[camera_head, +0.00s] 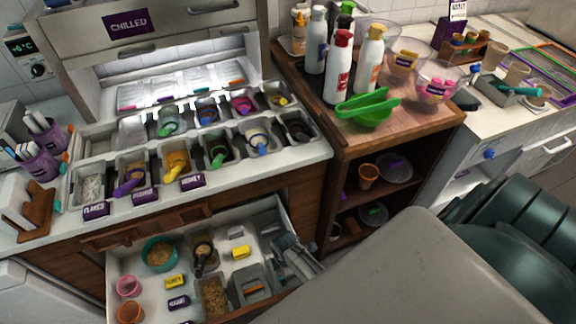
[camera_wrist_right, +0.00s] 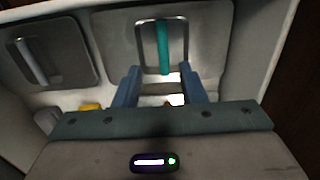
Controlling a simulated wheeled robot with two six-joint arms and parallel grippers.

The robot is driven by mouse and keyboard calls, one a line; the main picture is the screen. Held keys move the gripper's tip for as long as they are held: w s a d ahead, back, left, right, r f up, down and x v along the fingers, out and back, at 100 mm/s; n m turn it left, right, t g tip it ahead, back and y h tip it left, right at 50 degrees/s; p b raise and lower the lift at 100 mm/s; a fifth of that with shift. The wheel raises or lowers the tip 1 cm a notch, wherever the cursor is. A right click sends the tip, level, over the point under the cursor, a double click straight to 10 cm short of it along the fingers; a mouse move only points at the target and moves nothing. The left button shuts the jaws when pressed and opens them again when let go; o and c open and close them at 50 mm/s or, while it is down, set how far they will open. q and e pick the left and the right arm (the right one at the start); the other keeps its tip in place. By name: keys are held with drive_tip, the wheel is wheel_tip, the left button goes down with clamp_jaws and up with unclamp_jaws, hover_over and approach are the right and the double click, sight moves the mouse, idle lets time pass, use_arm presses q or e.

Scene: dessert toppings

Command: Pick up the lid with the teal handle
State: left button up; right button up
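The lid (camera_wrist_right: 180,55) with the teal handle (camera_wrist_right: 163,46) is at the upper middle of the right wrist view. It is a grey plate with a darker rim, and its upright handle runs between the fingers' lines. My right gripper (camera_wrist_right: 160,78) is open, one blue-grey finger on each side of the handle's lower end. I cannot tell how much depth lies between them, and no grip shows. I cannot pick out this lid clearly in the head view. My left gripper is not in view.
Another lid (camera_wrist_right: 48,55) with a grey handle lies to the left. A yellow thing (camera_wrist_right: 90,106) is below it. In the head view an open drawer (camera_head: 222,308) holds bowls, labels and containers.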

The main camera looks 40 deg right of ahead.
drive_tip(key=f, duration=0.5)
drive_tip(key=shift+s+d, duration=0.3)
drive_tip(key=shift+d, duration=0.05)
clamp_jaws()
